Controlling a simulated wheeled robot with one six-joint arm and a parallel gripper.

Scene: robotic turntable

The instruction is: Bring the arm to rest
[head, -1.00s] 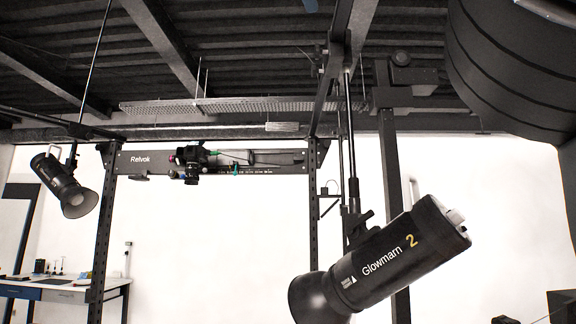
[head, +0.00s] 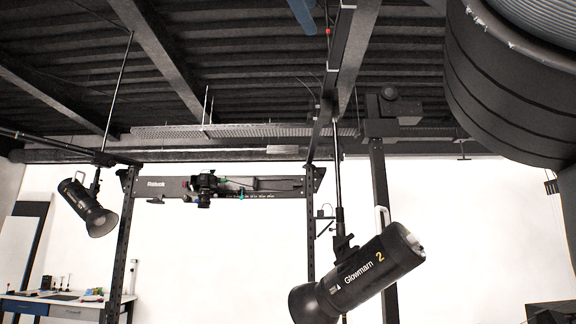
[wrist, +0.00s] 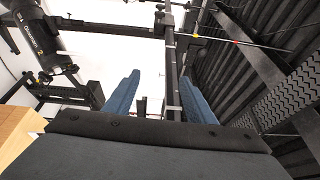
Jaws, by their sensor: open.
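My gripper (wrist: 163,76) shows in the wrist view as two blue fingers standing well apart, with nothing between them. They point up the picture, toward a dark overhead beam and the white backdrop. The black body of my gripper fills the bottom of that view. In the head view a small blue piece (head: 302,14) at the top edge matches the finger colour, but most of it is cut off. The rest of the arm is not clearly shown there.
A black lamp marked Glowmarn 2 (head: 362,275) hangs at the lower right, another lamp (head: 88,207) at the left. A camera (head: 204,188) sits on a crossbar (head: 262,187). A workbench (head: 60,303) stands lower left. A wooden surface (wrist: 18,135) lies beside my gripper.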

